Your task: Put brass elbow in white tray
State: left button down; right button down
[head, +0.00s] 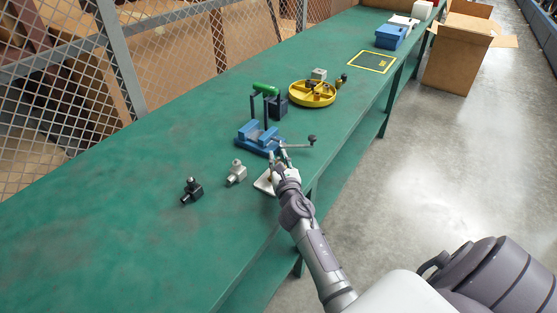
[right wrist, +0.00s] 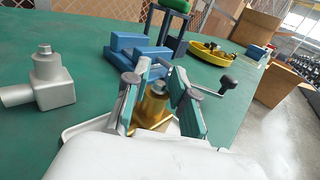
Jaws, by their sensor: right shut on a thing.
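The brass elbow (right wrist: 153,108) shows between the fingers of my right gripper (right wrist: 160,88) in the right wrist view. The gripper is shut on it. In the head view my right gripper (head: 279,161) is at the front edge of the green table, in front of the blue vise, and the elbow is mostly hidden by it. The white tray (head: 263,184) lies below the gripper, partly covered by it; its rim also shows in the right wrist view (right wrist: 84,128). The elbow is over the tray; I cannot tell whether it touches it. My left gripper is out of view.
A blue vise (head: 258,139) with a handle stands just behind the tray. A yellow divided tray (head: 312,94) and a blue box (head: 390,37) are farther back. The table's near left is clear.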

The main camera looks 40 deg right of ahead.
jog(key=shift+f, duration=0.2)
jog(key=c, duration=1)
grip_release()
jog(key=shift+o, duration=0.2)
jog(key=shift+r, duration=0.25)
jog(key=v, duration=1.2)
